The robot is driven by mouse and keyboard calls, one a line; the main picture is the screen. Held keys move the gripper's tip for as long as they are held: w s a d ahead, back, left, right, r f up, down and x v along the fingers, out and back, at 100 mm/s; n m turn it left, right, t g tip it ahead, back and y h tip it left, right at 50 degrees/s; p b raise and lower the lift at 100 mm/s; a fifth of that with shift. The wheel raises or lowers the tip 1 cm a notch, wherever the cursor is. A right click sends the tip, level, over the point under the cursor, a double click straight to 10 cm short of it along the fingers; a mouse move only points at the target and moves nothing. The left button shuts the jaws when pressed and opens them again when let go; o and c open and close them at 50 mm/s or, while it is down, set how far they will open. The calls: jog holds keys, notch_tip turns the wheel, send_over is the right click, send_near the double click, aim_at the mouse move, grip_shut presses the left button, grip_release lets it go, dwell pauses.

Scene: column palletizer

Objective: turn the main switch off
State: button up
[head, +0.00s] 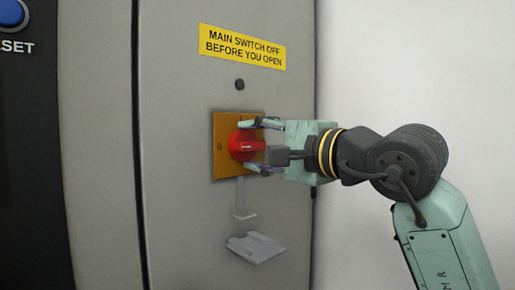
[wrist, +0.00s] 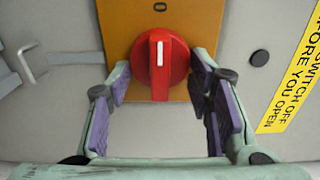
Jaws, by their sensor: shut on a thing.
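The main switch is a red rotary knob (head: 243,146) on an orange plate (head: 226,165) on the grey cabinet door. A "0" is printed on the plate left of the knob. The knob's handle lies level in the head view. In the wrist view the red knob (wrist: 160,80) shows a white mark on its upper half, the side that faces the "0". My gripper (head: 266,146) comes from the right, one finger above and one below the knob. It is shut on the knob; the wrist view shows its purple pads (wrist: 160,88) on either side.
A yellow warning label (head: 242,47) and a small dark round button (head: 239,84) sit above the plate. A grey hasp (head: 243,205) and a grey bracket (head: 255,247) stick out below. A blue reset button (head: 10,12) is at far left. The white wall at right is clear.

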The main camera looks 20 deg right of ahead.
dwell(0.3)
jog(key=o, duration=1.1)
jog(key=shift+s, duration=0.1)
jog(key=v, duration=1.1)
jog(key=shift+s+d, duration=0.15)
jog(key=shift+s, duration=0.25)
